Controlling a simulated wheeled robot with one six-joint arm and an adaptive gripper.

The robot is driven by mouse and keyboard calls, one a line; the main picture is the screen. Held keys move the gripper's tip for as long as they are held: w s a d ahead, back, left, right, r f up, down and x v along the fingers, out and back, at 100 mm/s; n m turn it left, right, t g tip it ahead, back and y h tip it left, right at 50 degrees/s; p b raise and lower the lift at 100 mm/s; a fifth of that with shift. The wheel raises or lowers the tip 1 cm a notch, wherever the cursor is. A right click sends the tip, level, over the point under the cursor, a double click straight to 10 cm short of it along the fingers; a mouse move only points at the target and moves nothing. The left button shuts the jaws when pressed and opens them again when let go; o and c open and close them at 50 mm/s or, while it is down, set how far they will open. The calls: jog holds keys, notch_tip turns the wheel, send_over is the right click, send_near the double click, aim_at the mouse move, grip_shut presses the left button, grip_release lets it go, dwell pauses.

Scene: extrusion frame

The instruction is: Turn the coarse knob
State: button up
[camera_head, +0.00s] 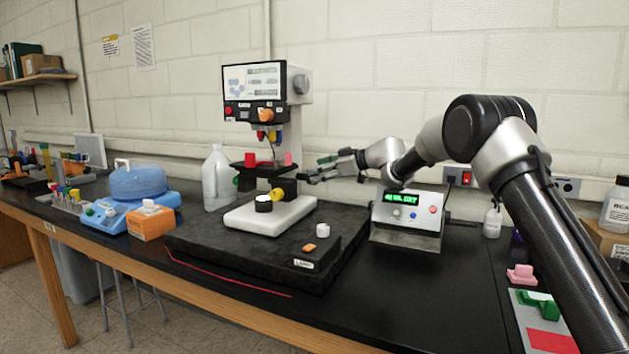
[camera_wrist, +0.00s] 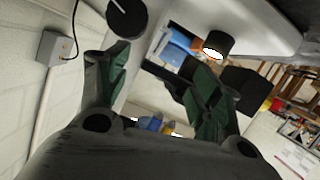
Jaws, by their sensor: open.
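The microscope (camera_head: 298,84) stands on a black slab, with a screen on top and a white base. A yellow knob (camera_head: 277,194) shows low on it, below the stage. Its lettering is too small to read, so I cannot tell if it is the coarse knob. My gripper (camera_head: 316,169) is open and empty, just right of the microscope. In the wrist view, a round black disc with a white line (camera_wrist: 127,18) lies beyond the fingertips (camera_wrist: 145,72), near the top edge. The fingers appear apart from it. I cannot tell if disc and yellow knob are the same.
A lit black lamp (camera_wrist: 217,45) sits on the microscope base. A control box with a green display (camera_head: 407,212) stands right of the slab, below my arm. A white bottle (camera_head: 217,180) and a blue bath (camera_head: 138,183) stand to the left.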

jog(key=w+a+f+n+t, duration=0.1)
jog(key=w+n, duration=0.1)
jog(key=w+f+n+t, duration=0.2)
jog(key=w, duration=0.1)
jog(key=w+a+f+n+t+h, duration=0.1)
jog(key=w+f+n, duration=0.1)
jog(key=shift+w+a, duration=0.3)
jog(key=shift+w, duration=0.1)
dwell(0.3)
jog(key=c, duration=1)
